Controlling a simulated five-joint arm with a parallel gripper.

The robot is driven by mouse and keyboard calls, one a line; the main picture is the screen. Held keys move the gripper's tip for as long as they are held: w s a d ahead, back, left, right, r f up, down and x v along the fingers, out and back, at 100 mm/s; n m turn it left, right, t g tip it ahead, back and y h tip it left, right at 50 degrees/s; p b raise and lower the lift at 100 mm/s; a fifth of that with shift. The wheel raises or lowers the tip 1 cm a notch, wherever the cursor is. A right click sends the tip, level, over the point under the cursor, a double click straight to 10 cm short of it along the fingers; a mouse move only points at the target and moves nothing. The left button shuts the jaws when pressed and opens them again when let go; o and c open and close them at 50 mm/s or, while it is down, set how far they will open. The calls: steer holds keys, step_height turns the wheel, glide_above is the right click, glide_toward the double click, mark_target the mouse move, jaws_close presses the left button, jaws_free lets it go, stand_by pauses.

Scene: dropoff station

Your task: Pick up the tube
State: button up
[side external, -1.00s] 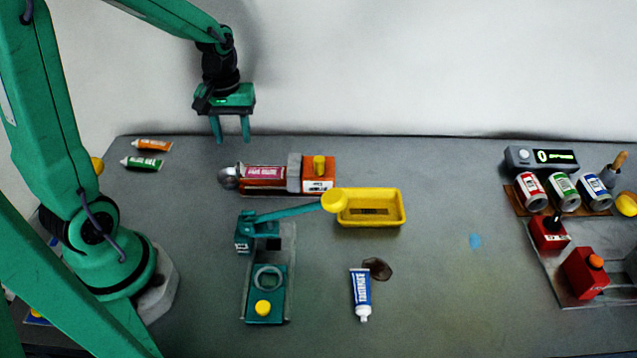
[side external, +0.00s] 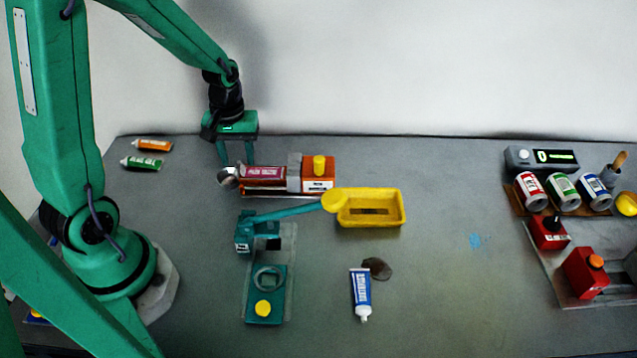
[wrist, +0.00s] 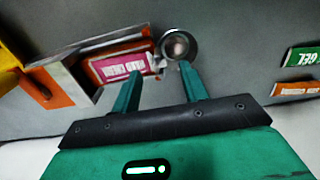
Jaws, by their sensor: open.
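Several tubes are in view, and I cannot tell from the task which one is meant. A pink tube (side external: 262,172) lies in an orange and grey holder (side external: 318,183); its label also shows in the wrist view (wrist: 121,68). A blue and white tube (side external: 361,292) lies at the front middle. A green tube (side external: 143,162) and an orange tube (side external: 153,145) lie at the back left. My gripper (side external: 237,160) is open and empty, pointing down behind the pink tube's left end. In the wrist view its fingers (wrist: 160,72) appear near that end and a round metal cup (wrist: 178,46).
A teal device with a lever (side external: 265,290) stands in front. A dark stain (side external: 378,268) is beside the blue tube. Cans (side external: 563,189) and red boxes (side external: 586,272) crowd the right. The table between is mostly clear.

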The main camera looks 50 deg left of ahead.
steer(key=shift+f, duration=0.5)
steer(key=c, duration=0.8)
